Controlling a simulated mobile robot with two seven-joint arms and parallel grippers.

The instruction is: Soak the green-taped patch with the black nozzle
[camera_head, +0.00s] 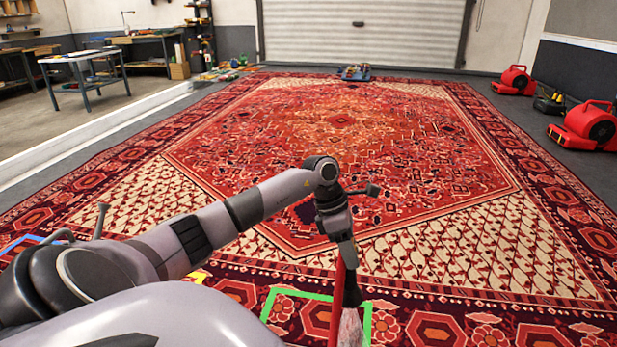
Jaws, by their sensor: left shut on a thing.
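The green-taped patch (318,296) is a green outline on the red patterned rug at the bottom middle, cut off by the picture's lower edge. My left gripper (347,270) points down over the right part of this outline and is shut on a red tool (339,292). A black piece (352,292), which looks like the black nozzle, shows beside the red part. A pale, streaky shape (350,328) hangs below it inside the outline; I cannot tell whether it is spray or bristles. My right gripper is out of view.
The large rug (440,130) fills the floor. Yellow tape (196,277) and blue tape (22,243) show at left, partly behind my arm. Red blowers (588,127) stand along the right edge. A small blue item (355,73) lies at the rug's far edge.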

